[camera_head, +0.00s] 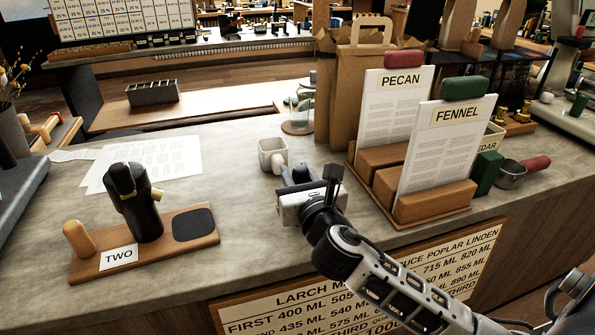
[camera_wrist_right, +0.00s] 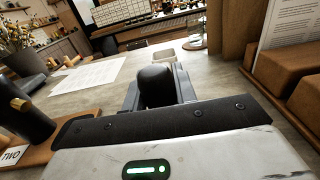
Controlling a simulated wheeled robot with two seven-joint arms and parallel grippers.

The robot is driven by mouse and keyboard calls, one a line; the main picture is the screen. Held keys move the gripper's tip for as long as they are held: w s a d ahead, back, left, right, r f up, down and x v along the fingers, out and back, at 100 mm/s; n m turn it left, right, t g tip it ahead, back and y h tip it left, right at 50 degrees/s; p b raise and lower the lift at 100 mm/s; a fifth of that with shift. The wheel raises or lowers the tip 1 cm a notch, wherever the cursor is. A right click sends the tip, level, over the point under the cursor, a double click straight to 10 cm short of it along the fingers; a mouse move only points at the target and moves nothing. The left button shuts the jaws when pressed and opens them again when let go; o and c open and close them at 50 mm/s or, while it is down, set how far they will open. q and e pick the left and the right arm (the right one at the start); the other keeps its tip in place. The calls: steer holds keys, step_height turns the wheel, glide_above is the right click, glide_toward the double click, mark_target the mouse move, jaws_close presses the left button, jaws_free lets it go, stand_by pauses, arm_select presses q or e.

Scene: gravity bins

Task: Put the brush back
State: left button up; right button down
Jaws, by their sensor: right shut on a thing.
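My right gripper (camera_head: 299,174) is over the counter, just in front of the white cup (camera_head: 272,155). In the right wrist view the gripper (camera_wrist_right: 158,80) is shut on a black, rounded thing (camera_wrist_right: 157,88), seemingly the brush; no bristles show. In the head view the gripper mostly hides it. A wooden board (camera_head: 115,262) labelled TWO stands to the left, with a black upright device (camera_head: 134,200), a wooden knob-like piece (camera_head: 79,238) and a dark square pad (camera_head: 194,224). My left gripper is not in view.
Wooden card holders with the PECAN card (camera_head: 394,120) and the FENNEL card (camera_head: 440,150) stand right of the gripper. A paper bag (camera_head: 350,90) and a glass jar (camera_head: 298,112) are behind. Paper sheets (camera_head: 155,165) lie at left. The counter between board and cup is clear.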

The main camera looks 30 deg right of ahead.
steer(key=shift+f+b, duration=0.35)
steer(key=shift+f, duration=0.15)
stand_by(0.6)
steer(key=c, duration=1)
jaws_free()
steer(key=shift+c, duration=0.2)
steer(key=v, duration=1.6)
